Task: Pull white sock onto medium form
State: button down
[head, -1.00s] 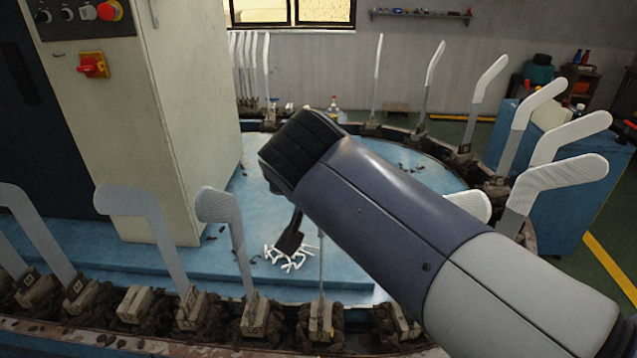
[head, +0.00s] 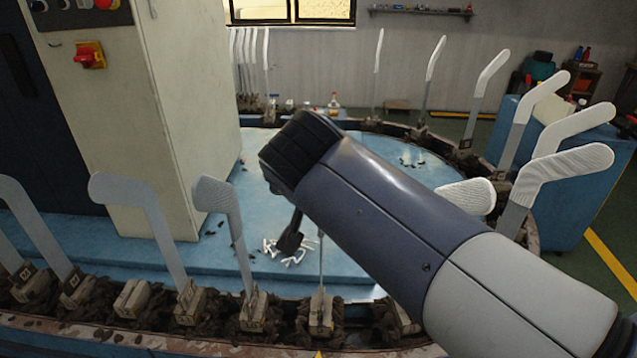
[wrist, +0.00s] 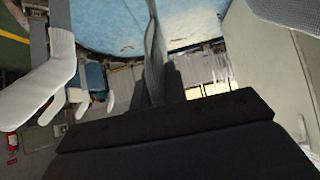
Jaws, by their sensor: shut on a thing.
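My gripper (head: 291,238) hangs over the blue table in the head view; my arm covers part of the scene. In the wrist view its dark fingers (wrist: 170,85) close on a thin, pale grey-white fabric strip, apparently the white sock (wrist: 154,55), seen nearly edge-on. How far it covers a form cannot be told. A thin grey form (head: 321,268) stands edge-on just right of the gripper, its top hidden by my arm. Which form is the medium one is unclear.
Grey forms (head: 128,190) stand in dirty blocks along the ring rail at left. White-covered forms (head: 570,160) stand at right, close to my arm. A tall cabinet (head: 185,120) rises at left. White scraps (head: 283,252) lie on the blue table (head: 330,265).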

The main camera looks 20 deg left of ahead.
jog(key=shift+f+b, duration=0.85)
jog(key=shift+f, duration=0.15)
jog(key=c, duration=1.3)
grip_release()
jog(key=shift+c, duration=0.2)
jog(key=shift+s+r, duration=0.1)
jog(key=v, duration=1)
jog(key=shift+s+r, duration=0.2)
